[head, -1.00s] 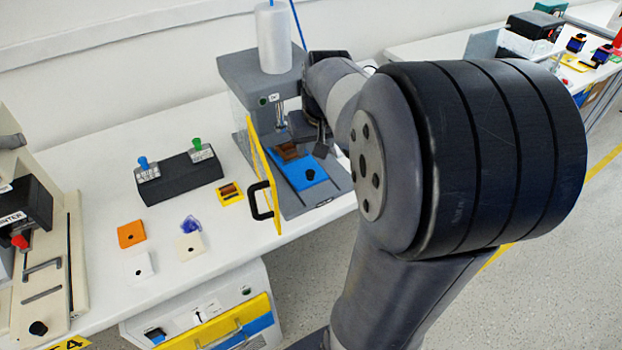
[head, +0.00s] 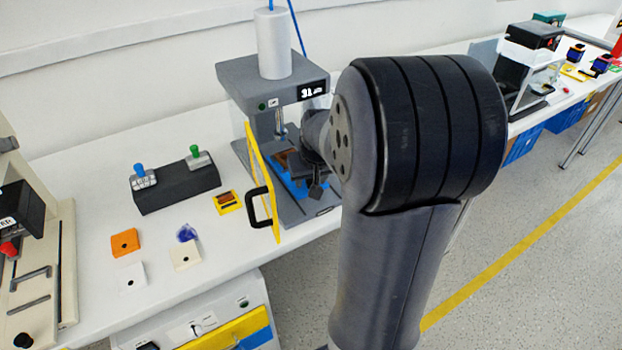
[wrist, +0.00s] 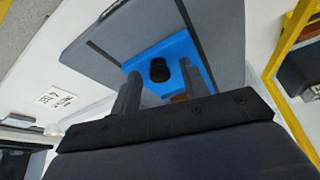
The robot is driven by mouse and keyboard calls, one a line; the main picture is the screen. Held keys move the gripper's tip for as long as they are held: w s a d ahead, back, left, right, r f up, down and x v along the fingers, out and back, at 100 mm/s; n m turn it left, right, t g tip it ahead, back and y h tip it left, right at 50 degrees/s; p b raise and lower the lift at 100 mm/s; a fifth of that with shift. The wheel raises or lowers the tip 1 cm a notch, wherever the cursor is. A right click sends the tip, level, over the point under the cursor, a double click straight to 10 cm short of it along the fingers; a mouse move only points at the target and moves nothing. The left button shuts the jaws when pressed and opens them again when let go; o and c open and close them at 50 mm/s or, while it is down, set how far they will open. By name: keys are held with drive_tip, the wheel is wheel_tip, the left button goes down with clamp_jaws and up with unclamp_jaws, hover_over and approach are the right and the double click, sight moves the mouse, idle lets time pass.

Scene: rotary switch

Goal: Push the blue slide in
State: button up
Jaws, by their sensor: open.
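The blue slide (head: 297,187) lies flat on the grey base of the press, under the press head. In the wrist view the blue slide (wrist: 166,55) carries a black knob (wrist: 159,70). My gripper (head: 317,186) is low at the front of the press, beside the slide. In the wrist view my gripper (wrist: 163,90) is open, with one finger on each side of the knob's line. The knob shows just beyond the fingertips; I cannot tell whether they touch it. An orange-brown part (head: 286,158) sits at the slide's rear, partly hidden by my arm.
The press's yellow-framed door (head: 262,180) with a black handle stands open at the left. A black block with a blue and a green lever (head: 176,181) stands further left. Orange and white plates (head: 125,242) lie on the table. The floor at the right is clear.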

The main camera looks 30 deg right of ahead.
drive_tip(key=shift+f, duration=0.1)
drive_tip(key=shift+c, duration=0.5)
clamp_jaws()
